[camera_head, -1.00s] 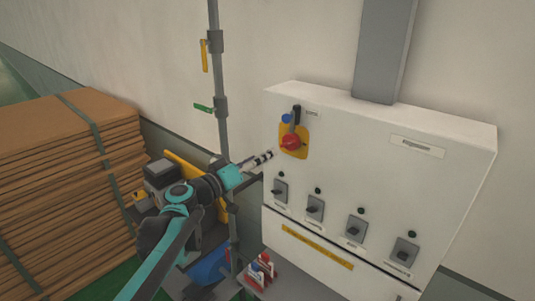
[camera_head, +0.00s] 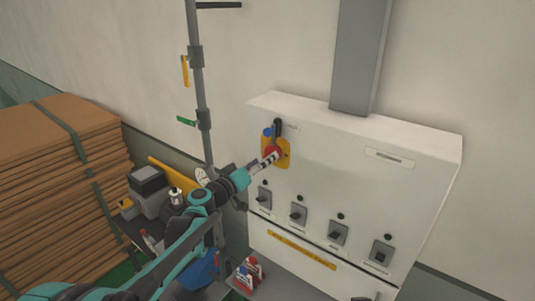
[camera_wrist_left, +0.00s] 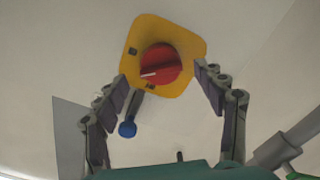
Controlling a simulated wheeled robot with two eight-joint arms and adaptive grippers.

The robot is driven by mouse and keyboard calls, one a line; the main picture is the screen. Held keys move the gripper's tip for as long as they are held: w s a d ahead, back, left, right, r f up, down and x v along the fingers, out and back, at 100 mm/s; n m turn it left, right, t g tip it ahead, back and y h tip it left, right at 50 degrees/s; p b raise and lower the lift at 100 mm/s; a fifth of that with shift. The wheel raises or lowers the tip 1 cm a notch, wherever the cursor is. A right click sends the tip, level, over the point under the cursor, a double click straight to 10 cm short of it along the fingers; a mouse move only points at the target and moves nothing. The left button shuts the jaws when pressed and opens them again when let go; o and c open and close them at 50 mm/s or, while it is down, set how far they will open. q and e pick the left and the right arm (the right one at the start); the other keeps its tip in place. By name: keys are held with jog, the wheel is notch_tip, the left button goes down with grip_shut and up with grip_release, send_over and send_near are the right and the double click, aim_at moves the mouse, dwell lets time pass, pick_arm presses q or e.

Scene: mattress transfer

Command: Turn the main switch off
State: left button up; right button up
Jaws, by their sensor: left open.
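The main switch is a red rotary knob (camera_head: 273,152) on a yellow plate (camera_head: 284,143), at the upper left of the white cabinet's front. In the left wrist view the red knob (camera_wrist_left: 160,62) shows whole, with a white mark on one side. A black part (camera_head: 278,126) and a blue round-ended part (camera_head: 267,132) sit just above the knob; the blue part (camera_wrist_left: 127,129) is below it in the wrist view. My left gripper (camera_head: 266,163) is open and empty, its fingertips in front of the plate and either side of the knob. Contact cannot be told. My right gripper is out of view.
Smaller grey switches (camera_head: 298,214) line the white cabinet (camera_head: 400,195) below the main switch. A vertical pipe (camera_head: 198,90) with yellow and green handles stands left of it. Stacked cardboard (camera_head: 50,190) fills the left. Red-and-white items (camera_head: 248,273) sit on a shelf below.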

pick_arm(q)
jog(key=x, duration=0.3)
jog(key=shift+w+p, duration=0.2)
jog(key=shift+p, duration=0.1)
jog(key=shift+s, duration=0.1)
jog(key=c, duration=1.2)
jog(key=shift+o, duration=0.2)
jog(key=shift+n+b, duration=0.55)
jog(key=shift+n, duration=0.25)
jog(key=o, duration=1.2)
jog(key=shift+c, duration=0.2)
